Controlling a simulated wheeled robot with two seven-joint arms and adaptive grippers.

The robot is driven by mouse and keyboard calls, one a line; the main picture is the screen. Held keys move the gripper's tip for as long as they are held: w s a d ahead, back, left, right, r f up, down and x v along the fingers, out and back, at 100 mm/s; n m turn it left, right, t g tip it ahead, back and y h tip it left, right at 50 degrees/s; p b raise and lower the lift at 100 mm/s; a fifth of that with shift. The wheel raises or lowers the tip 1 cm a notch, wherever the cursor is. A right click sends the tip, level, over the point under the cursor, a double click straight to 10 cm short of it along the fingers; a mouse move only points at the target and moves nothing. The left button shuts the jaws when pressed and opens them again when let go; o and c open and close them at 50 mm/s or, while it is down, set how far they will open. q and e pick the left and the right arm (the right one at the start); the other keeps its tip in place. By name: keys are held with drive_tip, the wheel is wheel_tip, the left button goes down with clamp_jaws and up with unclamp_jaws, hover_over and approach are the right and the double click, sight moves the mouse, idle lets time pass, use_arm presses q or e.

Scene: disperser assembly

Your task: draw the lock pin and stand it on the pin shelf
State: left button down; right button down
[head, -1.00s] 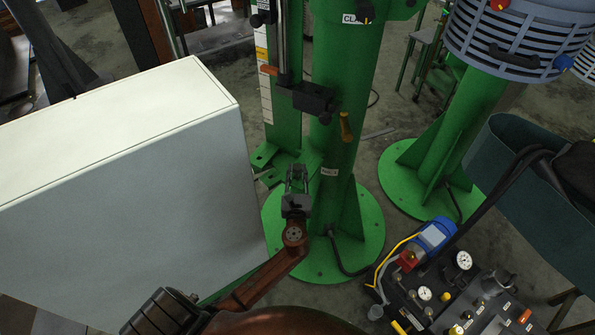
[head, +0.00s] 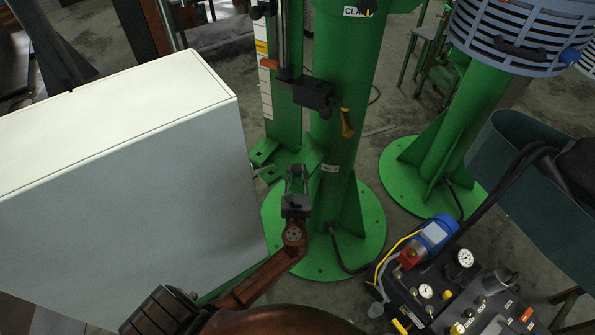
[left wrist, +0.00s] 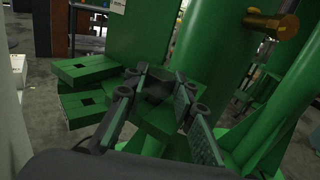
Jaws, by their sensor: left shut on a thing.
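My left gripper (head: 297,172) is in front of the base of the green column (head: 340,150), close to its label. It is shut on a small dark part (left wrist: 155,88), seen between the fingers in the left wrist view. I cannot tell from its shape whether this is the lock pin. A brass knobbed piece (head: 346,123) sticks out of the column above the gripper; it also shows in the left wrist view (left wrist: 272,24). Green plates with square holes (left wrist: 88,70) are left of the fingers; I cannot tell whether one is the pin shelf. My right gripper is out of view.
A large white cabinet (head: 120,190) stands close on the left. A black clamp block (head: 314,94) sits on the upright rod. A pump panel with gauges (head: 450,290) and a blue motor (head: 435,233) is at lower right. Grey floor lies between.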

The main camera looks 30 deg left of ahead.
use_arm(q)
drive_tip(key=shift+f+b, duration=0.35)
drive_tip(key=shift+f, duration=0.25)
drive_tip(key=c, duration=1.5)
unclamp_jaws()
drive_tip(key=shift+c, duration=0.2)
drive_tip(key=shift+f, duration=0.1)
drive_tip(key=v, duration=1.2)
